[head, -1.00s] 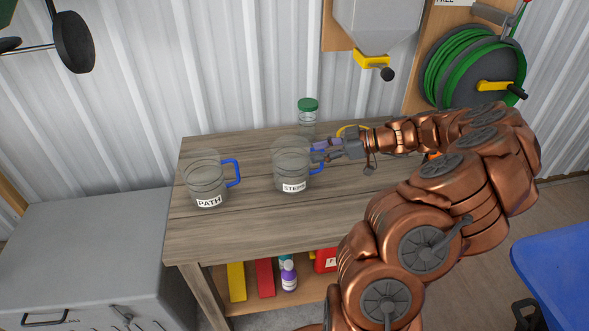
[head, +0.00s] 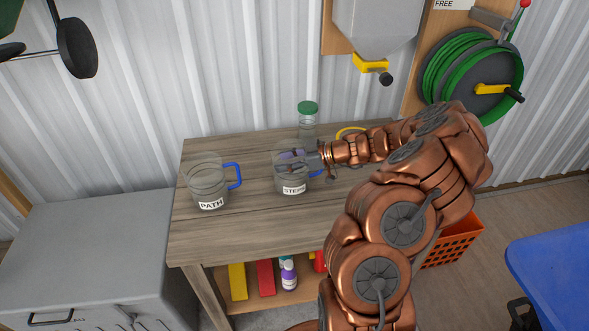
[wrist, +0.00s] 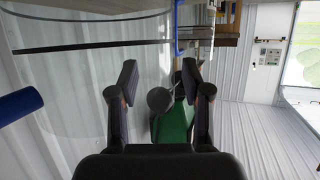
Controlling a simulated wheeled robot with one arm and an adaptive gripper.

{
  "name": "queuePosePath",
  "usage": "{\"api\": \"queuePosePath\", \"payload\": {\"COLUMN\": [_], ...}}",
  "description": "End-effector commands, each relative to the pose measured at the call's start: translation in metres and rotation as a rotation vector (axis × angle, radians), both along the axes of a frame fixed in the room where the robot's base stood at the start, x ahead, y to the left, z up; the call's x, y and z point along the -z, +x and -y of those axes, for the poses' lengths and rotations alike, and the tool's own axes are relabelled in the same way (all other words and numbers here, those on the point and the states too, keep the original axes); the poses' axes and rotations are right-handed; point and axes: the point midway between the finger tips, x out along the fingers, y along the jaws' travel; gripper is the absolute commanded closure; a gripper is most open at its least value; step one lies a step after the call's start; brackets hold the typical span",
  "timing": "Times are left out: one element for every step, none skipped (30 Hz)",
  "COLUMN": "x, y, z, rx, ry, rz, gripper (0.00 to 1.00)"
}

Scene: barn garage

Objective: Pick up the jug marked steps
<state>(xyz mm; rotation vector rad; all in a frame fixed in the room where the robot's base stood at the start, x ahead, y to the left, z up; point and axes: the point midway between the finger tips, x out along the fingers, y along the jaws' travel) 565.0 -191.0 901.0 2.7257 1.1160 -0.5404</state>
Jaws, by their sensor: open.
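The jug marked STEPS (head: 293,186) is clear, with a white label and a blue handle, and stands upright on the wooden table (head: 230,225). My gripper (head: 292,157) is at the upper part of this jug in the head view; whether it is behind or inside the jug I cannot tell. In the wrist view my gripper (wrist: 160,85) has its fingers apart, with no jug wall clearly between them. The clear jug wall (wrist: 75,75) fills the left of that view, and a blue handle part (wrist: 18,106) shows at the left edge.
A similar jug marked PATH (head: 208,190) with a blue handle stands to the left. A green-lidded clear jar (head: 307,122) stands behind the STEPS jug. A grey hopper (head: 375,25) hangs above, and a green hose reel (head: 470,80) is at right. The table front is clear.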

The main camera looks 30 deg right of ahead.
Motion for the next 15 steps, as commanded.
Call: {"api": "queuePosePath", "payload": {"x": [0.0006, 0.0016, 0.0026, 0.0031, 0.0034, 0.0037, 0.0038, 0.0037, 0.0038, 0.0038, 0.0037, 0.0038, 0.0038, 0.0039, 0.0039], "y": [0.0026, 0.0038, 0.0048, 0.0055, 0.0057, 0.0060, 0.0061, 0.0060, 0.0060, 0.0060, 0.0059, 0.0059, 0.0059, 0.0059, 0.0059], "z": [-0.0036, -0.0047, -0.0059, -0.0062, -0.0063, -0.0063, -0.0061, -0.0060, -0.0059, -0.0059, -0.0058, -0.0058, -0.0057, -0.0056, -0.0056], "rx": [-0.002, -0.002, -0.002, -0.002, -0.001, 0.000, 0.000, 0.000, 0.000, 0.000, 0.000, 0.000, 0.001, 0.001, 0.000], "ry": [0.001, 0.001, 0.000, 0.000, 0.000, -0.001, -0.001, -0.001, -0.001, -0.001, -0.001, -0.001, -0.001, -0.001, -0.001], "rz": [-0.001, -0.001, -0.001, -0.001, -0.001, -0.001, -0.001, -0.001, -0.001, -0.001, -0.001, -0.001, 0.000, 0.000, -0.001], "gripper": [0.52, 0.52, 0.52, 0.52, 0.52, 0.52, 0.52, 0.52, 0.52, 0.52, 0.53, 0.57, 0.60, 0.63, 0.67]}}
